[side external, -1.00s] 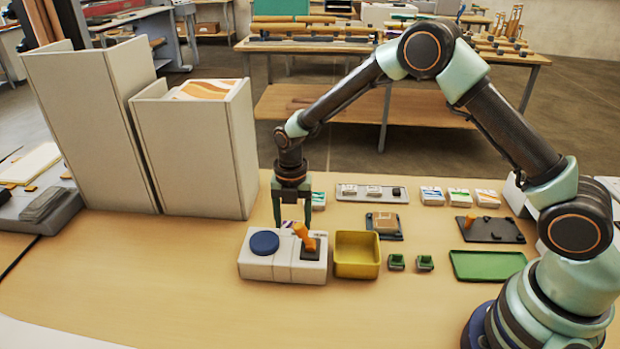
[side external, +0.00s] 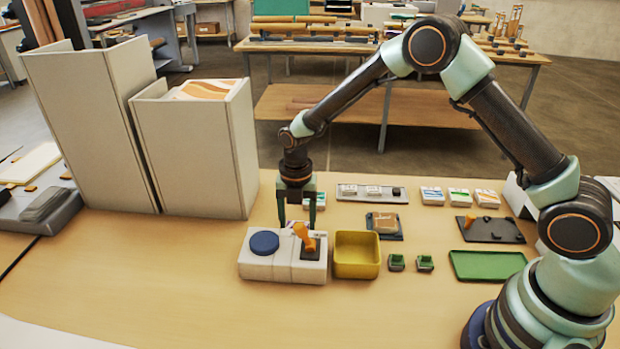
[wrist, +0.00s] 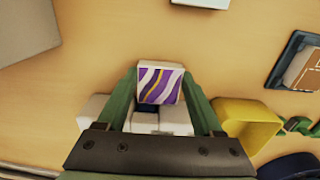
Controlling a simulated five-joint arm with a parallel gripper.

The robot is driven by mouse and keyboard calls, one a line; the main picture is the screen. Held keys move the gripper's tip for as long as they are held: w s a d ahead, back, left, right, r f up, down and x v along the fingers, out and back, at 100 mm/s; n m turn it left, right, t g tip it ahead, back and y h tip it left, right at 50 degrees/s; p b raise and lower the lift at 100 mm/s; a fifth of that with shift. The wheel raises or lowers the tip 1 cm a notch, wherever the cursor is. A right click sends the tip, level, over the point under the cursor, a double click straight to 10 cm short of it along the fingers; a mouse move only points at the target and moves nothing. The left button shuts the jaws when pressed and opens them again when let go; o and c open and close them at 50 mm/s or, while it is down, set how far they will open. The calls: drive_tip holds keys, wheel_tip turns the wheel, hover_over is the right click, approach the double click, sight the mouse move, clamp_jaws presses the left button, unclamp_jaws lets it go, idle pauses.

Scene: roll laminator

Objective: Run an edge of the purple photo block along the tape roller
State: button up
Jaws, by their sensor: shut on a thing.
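The purple photo block (wrist: 160,84), white with purple waves and a gold stripe, is between the two green fingers of my gripper (wrist: 161,77) in the wrist view. My gripper is shut on it. In the side view my gripper (side external: 297,220) points down at the back edge of a white machine (side external: 258,262). The machine has a blue round disc (side external: 265,242) and an orange-handled lever (side external: 304,238) on a dark plate. The block is mostly hidden there, and I cannot tell whether it touches the machine. I cannot pick out the tape roller for sure.
A yellow bin (side external: 357,256) stands just right of the machine. A grey tray (side external: 372,195) and several small blocks are behind. Tall white bins (side external: 197,155) stand left. The front table is clear.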

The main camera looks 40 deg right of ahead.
drive_tip(key=shift+s+d, duration=0.5)
drive_tip(key=shift+s, duration=0.05)
idle(0.9)
drive_tip(key=shift+d, duration=0.1)
drive_tip(key=shift+w+d, duration=0.65)
drive_tip(key=shift+w, duration=0.05)
wheel_tip(320, 180, up, 7)
idle(0.8)
